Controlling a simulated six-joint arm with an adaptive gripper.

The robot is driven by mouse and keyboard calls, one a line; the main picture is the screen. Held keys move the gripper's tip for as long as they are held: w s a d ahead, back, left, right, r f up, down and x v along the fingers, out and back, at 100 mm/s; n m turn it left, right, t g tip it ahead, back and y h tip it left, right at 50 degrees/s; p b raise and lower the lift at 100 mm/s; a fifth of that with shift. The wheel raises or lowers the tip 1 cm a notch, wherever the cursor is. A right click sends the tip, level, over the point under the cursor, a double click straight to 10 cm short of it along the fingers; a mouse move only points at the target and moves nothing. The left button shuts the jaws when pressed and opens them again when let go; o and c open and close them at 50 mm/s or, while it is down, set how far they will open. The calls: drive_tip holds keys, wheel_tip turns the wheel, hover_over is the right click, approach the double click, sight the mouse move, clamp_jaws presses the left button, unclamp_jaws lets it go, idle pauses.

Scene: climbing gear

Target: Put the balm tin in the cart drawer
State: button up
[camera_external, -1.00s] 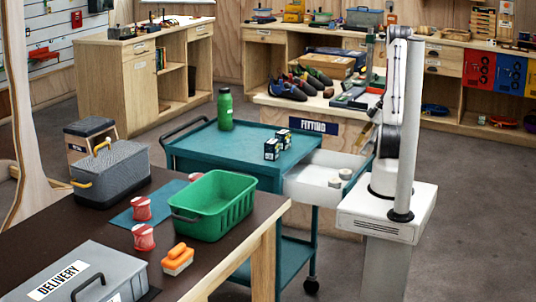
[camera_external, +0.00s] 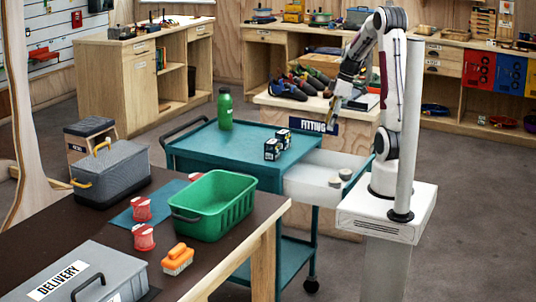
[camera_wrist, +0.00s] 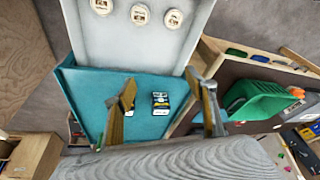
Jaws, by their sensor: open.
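My gripper (camera_external: 333,112) is raised above the right side of the teal cart (camera_external: 203,143), with its fingers pointing down. In the wrist view my gripper (camera_wrist: 161,80) is open, with nothing between its fingers. The cart's white drawer (camera_external: 305,184) is pulled out; it also shows in the wrist view (camera_wrist: 140,50). Three round pale tins lie in it in the wrist view: a left tin (camera_wrist: 101,6), a middle tin (camera_wrist: 140,14) and a right tin (camera_wrist: 174,18). They look like balm tins, but their labels are too small to read.
Two small dark boxes (camera_external: 272,149) and a green bottle (camera_external: 225,108) stand on the cart. The front table holds a green basket (camera_external: 213,205), red-and-white spools (camera_external: 144,238), an orange brush (camera_external: 178,259) and a grey case (camera_external: 110,172). A fitting bench (camera_external: 268,97) stands behind.

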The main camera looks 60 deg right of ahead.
drive_tip(key=s+a+r+m+t+h, duration=0.1)
drive_tip(key=s+a+r, duration=0.3)
drive_tip(key=a, duration=0.7)
drive_tip(key=s+a+r+m+t+h, duration=0.1)
drive_tip(key=s+a+r+m, duration=0.3)
drive_tip(key=a, duration=0.7)
drive_tip(key=shift+s+a+r+t, duration=0.25)
drive_tip(key=shift+s+r+t, duration=0.25)
drive_tip(key=shift+r, duration=0.6)
drive_tip(key=shift+s, duration=0.1)
drive_tip(key=o, duration=1.3)
drive_tip(key=shift+c, duration=0.2)
drive_tip(key=shift+d, duration=0.1)
